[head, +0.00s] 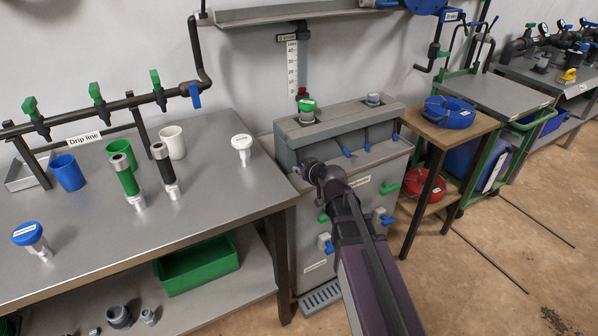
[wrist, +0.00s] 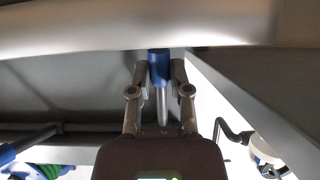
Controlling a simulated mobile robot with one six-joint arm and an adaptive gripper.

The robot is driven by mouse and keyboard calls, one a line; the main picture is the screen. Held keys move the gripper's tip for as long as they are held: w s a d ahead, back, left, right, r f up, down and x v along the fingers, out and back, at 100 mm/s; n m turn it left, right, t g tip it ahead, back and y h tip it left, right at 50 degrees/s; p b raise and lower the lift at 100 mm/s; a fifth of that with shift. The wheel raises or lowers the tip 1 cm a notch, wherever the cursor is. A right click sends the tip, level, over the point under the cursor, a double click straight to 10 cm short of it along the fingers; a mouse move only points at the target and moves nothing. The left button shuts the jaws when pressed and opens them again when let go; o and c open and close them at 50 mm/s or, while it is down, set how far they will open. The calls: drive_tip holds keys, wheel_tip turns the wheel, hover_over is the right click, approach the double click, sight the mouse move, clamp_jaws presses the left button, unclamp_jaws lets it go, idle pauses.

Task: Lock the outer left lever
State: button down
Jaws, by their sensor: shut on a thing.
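My gripper (wrist: 160,74) is shut on a lever with a blue grip (wrist: 158,60) in the wrist view, one finger on each side of it. The lever's metal rod runs down between the fingers. In the head view my gripper (head: 303,170) is at the left front of the grey tank cabinet (head: 330,135), and my arm hides part of the front. The held lever cannot be made out there. Other blue-tipped levers hang to the right on the same front, one near the middle (head: 346,152) and one farther right (head: 367,147).
A steel table (head: 100,235) with cups and fittings stands on the left. A wooden stand (head: 450,130) with a blue hose coil (head: 449,112) is close on the right. Blue and green valves (head: 383,217) stick out of the cabinet's lower front.

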drive_tip(key=shift+a, duration=0.15)
drive_tip(key=c, duration=0.6)
unclamp_jaws()
drive_tip(key=shift+a, duration=0.1)
drive_tip(key=shift+o, duration=0.2)
drive_tip(key=shift+w+d, duration=0.1)
drive_tip(key=shift+d, duration=0.1)
